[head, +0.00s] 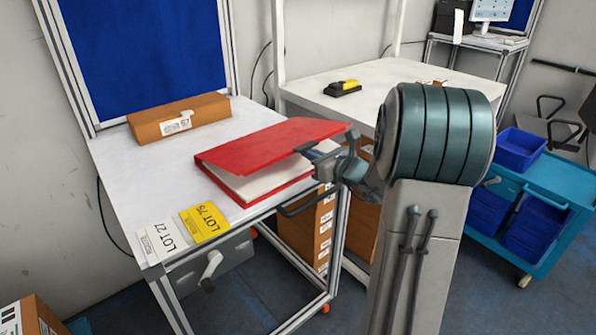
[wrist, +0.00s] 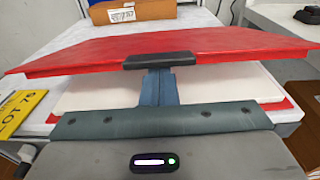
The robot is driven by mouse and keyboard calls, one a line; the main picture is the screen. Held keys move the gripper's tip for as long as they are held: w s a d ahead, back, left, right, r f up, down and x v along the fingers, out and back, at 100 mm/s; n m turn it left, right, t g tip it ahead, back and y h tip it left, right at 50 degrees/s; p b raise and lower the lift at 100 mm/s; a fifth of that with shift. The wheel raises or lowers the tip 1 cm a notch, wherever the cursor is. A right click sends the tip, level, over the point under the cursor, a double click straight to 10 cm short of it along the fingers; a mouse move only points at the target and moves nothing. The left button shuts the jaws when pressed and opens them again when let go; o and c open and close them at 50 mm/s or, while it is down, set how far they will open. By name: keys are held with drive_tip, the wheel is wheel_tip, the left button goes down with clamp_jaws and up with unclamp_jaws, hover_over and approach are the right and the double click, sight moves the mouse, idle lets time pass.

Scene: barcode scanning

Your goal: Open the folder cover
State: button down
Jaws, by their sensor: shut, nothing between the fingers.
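The red folder (head: 262,145) lies on the white table, its spine to the left. Its cover is partly raised at the right side, with the white pages (head: 262,180) showing beneath. In the wrist view the raised red cover (wrist: 210,42) spans the picture above the pages (wrist: 225,86). My gripper (head: 308,148) is at the free right edge of the cover. In the wrist view my gripper (wrist: 160,62) is shut, its dark tip overlapping the cover's edge. Nothing is held between the fingers. Whether the tip reaches under the cover is hidden.
A brown box (head: 180,117) stands at the back of the table. A yellow LOT 75 card (head: 205,222) and a white LOT 27 card (head: 162,241) lie at the front left. A second white table (head: 375,92) carries a yellow-black device (head: 343,88). A blue cart (head: 555,200) stands right.

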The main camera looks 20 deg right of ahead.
drive_tip(key=shift+w+a+r+p, duration=0.1)
drive_tip(key=shift+w+r+p, duration=0.2)
drive_tip(key=shift+r+p, duration=0.55)
drive_tip(key=shift+w+a+r+p, duration=0.15)
drive_tip(key=shift+w+r+p, duration=0.2)
drive_tip(key=shift+r, duration=0.8)
drive_tip(key=shift+w+a+r+p, duration=0.1)
drive_tip(key=shift+w+r+p, duration=0.15)
drive_tip(key=shift+r+p, duration=0.6)
drive_tip(key=shift+r, duration=0.35)
drive_tip(key=shift+w, duration=0.1)
drive_tip(key=shift+w+a+r+p, duration=0.1)
drive_tip(key=shift+w+r+p, duration=0.2)
drive_tip(key=shift+r, duration=0.3)
drive_tip(key=w+r+p, duration=0.1)
drive_tip(key=r, duration=0.2)
drive_tip(key=w+a+r+p, duration=0.1)
drive_tip(key=shift+w+r+p, duration=0.25)
drive_tip(key=shift+w+p, duration=0.05)
drive_tip(key=shift+w, duration=0.05)
